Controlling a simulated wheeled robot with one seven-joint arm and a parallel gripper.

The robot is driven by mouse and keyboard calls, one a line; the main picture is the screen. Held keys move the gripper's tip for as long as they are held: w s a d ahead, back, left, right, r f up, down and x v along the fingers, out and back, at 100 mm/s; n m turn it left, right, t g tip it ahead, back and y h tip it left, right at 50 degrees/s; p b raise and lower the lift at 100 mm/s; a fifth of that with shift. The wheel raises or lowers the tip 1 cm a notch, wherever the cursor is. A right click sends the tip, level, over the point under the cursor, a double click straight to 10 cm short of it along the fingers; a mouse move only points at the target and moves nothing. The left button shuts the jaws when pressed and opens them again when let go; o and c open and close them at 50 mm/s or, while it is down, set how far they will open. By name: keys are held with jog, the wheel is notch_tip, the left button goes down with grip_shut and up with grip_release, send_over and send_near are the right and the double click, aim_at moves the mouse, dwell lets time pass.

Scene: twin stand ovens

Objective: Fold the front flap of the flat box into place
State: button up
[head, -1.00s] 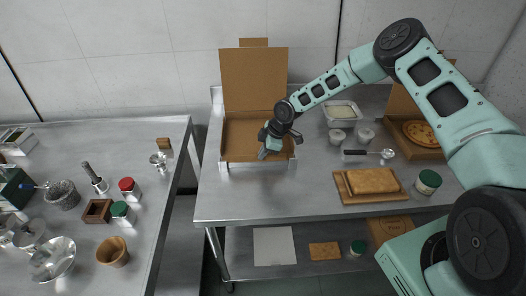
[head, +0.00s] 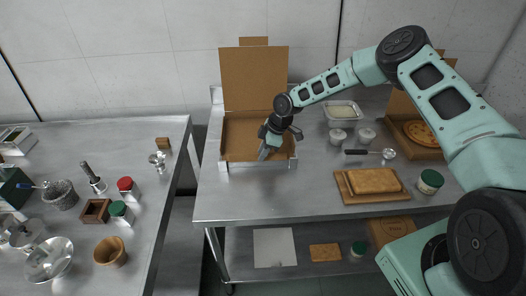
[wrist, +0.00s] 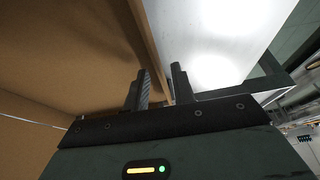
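The flat box (head: 254,80) stands open on the steel table, with its brown lid upright at the back and a tab on top. Its white front edge (head: 240,166) faces me. My gripper (head: 264,154) reaches down at the front right of the box. In the wrist view, my gripper's two dark fingers (wrist: 161,74) are apart, one on each side of a thin brown panel edge (wrist: 147,38). The brown box inside is to the left, and a bright pale surface to the right. Contact with the panel cannot be told. The gripper hides part of the front edge.
To the right are a wooden board with a brown slab (head: 374,180), a ladle (head: 369,152), small tubs, a tray (head: 342,112) and a second box with a pizza (head: 424,134). The table front before the box is clear. A side table with utensils (head: 95,210) stands left.

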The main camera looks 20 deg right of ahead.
jog(key=shift+d+r+b, duration=0.3)
jog(key=shift+r, duration=0.25)
jog(key=b+v, duration=0.5)
jog(key=v, duration=1.1)
jog(key=shift+d, duration=0.1)
jog(key=s+a+r+m+g+h+b, duration=0.1)
jog(key=s+a+r+g+h+b, duration=0.15)
jog(key=s+a, duration=1.4)
jog(key=s+d+m+b, duration=0.1)
jog(key=s+m, duration=0.2)
jog(key=s, duration=0.9)
jog(key=s+d+m+t+h+b, duration=0.1)
jog(key=s+m, duration=0.2)
jog(key=s, duration=0.9)
jog(key=shift+r+b, duration=0.2)
jog(key=shift+b, duration=0.1)
jog(key=shift+t, duration=0.25)
jog(key=shift+c, duration=0.3)
